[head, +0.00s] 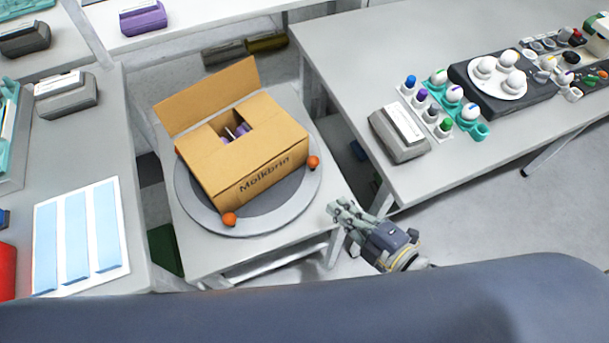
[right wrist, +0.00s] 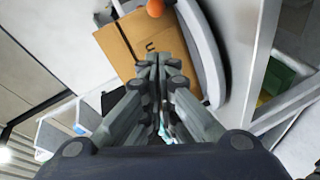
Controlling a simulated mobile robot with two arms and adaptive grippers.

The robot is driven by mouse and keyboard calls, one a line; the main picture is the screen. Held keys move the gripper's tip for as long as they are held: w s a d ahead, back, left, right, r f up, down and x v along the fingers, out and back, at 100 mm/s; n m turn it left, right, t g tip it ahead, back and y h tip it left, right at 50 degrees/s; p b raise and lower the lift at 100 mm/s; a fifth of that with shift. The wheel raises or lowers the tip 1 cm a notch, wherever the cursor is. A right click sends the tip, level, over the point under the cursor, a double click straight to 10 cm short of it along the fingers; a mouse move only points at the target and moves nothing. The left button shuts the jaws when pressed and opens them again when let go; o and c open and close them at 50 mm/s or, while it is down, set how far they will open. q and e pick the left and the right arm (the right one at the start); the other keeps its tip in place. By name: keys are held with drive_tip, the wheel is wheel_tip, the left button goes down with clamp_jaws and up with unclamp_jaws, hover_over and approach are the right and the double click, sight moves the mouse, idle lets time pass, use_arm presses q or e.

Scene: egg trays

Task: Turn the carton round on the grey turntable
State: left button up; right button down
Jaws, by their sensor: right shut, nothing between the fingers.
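A brown cardboard carton (head: 240,178) stands on the round grey turntable (head: 187,207). One flap is raised at the back left, and purple items show through the opening in its top. The printed side with "Molkerei"-like lettering faces the front right. Orange knobs (head: 229,219) show at the turntable's rim. My right gripper (head: 335,208) is shut and empty, just right of the turntable and apart from the carton in the head view. In the right wrist view the carton (right wrist: 115,52) and the turntable rim (right wrist: 207,60) lie beyond the shut fingers (right wrist: 158,62). My left gripper is not in view.
A table (head: 340,40) at the right holds a grey label block (head: 398,135), an egg tray (head: 472,128) and a dark device (head: 540,93). The left table (head: 100,150) carries a blue-striped sheet (head: 80,237). A narrow gap separates the turntable's stand from the right table.

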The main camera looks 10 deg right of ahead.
drive_tip(key=n, duration=0.1)
drive_tip(key=p, duration=0.2)
hover_over(313, 186)
drive_tip(key=f, duration=0.1)
drive_tip(key=s+f, duration=0.1)
drive_tip(key=f, duration=0.1)
drive_tip(key=shift+f, duration=0.15)
drive_tip(key=shift+w+f, duration=0.15)
drive_tip(key=shift+w, duration=0.3)
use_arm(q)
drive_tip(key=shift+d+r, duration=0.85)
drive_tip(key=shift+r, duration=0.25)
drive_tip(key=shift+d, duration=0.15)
